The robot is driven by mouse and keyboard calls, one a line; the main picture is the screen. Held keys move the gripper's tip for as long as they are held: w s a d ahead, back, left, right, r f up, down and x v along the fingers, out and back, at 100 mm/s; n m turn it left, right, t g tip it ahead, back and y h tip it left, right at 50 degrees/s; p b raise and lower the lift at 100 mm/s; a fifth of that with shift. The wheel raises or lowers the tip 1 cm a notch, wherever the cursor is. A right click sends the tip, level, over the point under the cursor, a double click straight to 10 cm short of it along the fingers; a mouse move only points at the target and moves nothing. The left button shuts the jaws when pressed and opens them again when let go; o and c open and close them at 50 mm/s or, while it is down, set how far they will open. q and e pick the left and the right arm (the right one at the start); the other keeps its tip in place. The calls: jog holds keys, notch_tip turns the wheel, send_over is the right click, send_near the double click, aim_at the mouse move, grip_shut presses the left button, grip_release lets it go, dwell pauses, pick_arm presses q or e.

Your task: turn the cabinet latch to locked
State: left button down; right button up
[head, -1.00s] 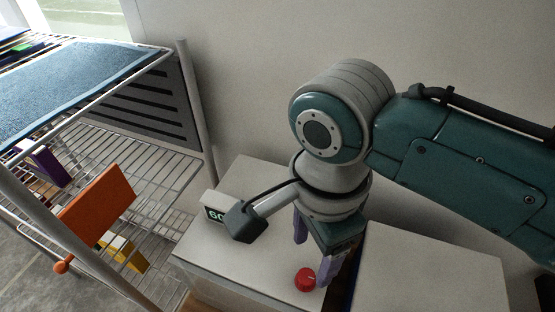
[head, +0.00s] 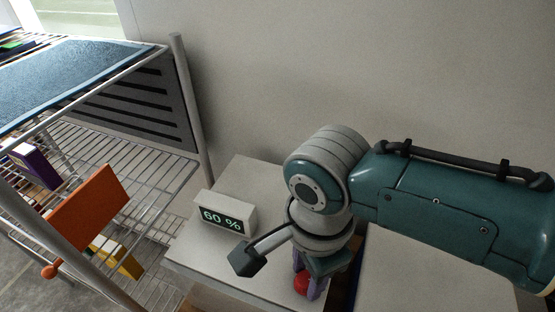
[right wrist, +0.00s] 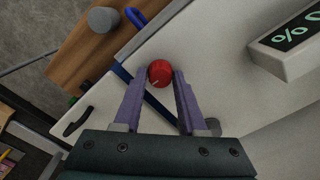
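A red round knob (head: 301,284) with a pale mark sits on the white cabinet top, near its front edge; I cannot tell whether it is the latch. It also shows in the right wrist view (right wrist: 160,73). My right gripper (head: 307,281) reaches down over it. In the right wrist view the two purple fingers (right wrist: 161,76) stand apart, one on each side of the knob. They look open around it, with little or no gap; contact is not clear. A black handle (right wrist: 77,121) shows on a pale face in the right wrist view. My left gripper is not in view.
A display reading 60 % (head: 224,213) stands on the cabinet top (head: 247,173), left of my wrist. A pale box-like surface (head: 420,270) lies right of the gripper.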

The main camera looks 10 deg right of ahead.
grip_shut()
